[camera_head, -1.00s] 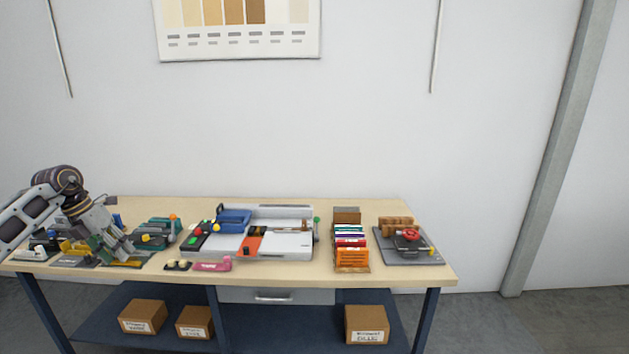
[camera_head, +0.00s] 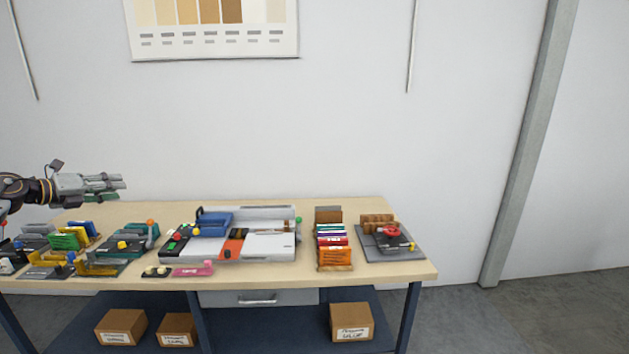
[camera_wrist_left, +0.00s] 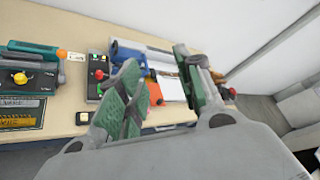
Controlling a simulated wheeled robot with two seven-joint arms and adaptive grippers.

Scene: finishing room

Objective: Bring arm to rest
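My left gripper (camera_head: 105,187) is raised above the left end of the wooden workbench (camera_head: 345,208), its fingers pointing right. In the left wrist view its two green-padded fingers (camera_wrist_left: 160,95) stand apart with nothing between them. The blue-handled machine (camera_head: 268,246) on the bench shows behind the gap, apart from the fingers. My right gripper is in neither view.
A green-and-grey device (camera_head: 130,241) and several small tools stand at the bench's left. A rack of coloured packets (camera_head: 332,240) and a grey plate with a red knob (camera_head: 390,243) stand to the right. Boxes (camera_head: 351,322) sit on the lower shelf.

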